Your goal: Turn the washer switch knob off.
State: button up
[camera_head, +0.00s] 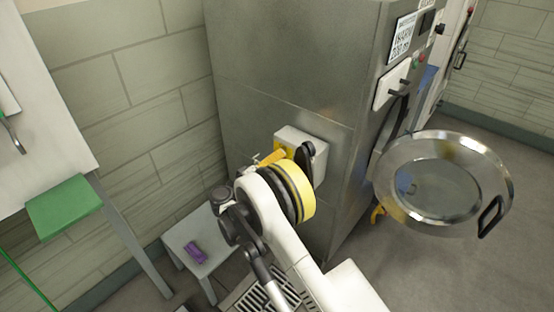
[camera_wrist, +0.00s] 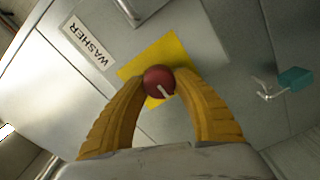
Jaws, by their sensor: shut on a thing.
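The washer switch knob (camera_wrist: 158,81) is dark red and round with a white pointer mark, and sits on a yellow plate (camera_wrist: 165,52) in the wrist view. The plate is on a grey box beside a "WASHER" label (camera_wrist: 88,41). My gripper (camera_wrist: 160,84) has its two yellow fingers closed around the knob, one on each side. In the head view, the switch box (camera_head: 300,141) is on the side of the large metal washer (camera_head: 285,65). My gripper reaches it there, and my arm hides the knob.
The washer's round door (camera_head: 440,185) hangs open at the right. A small white table (camera_head: 200,243) with a purple item (camera_head: 195,252) stands low at the left of my arm. A green item (camera_head: 64,207) lies on a white counter's edge. Open floor lies at the right.

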jog(key=o, duration=1.2)
jog(key=shift+d, duration=0.1)
jog(key=v, duration=1.2)
jog(key=shift+w, duration=0.1)
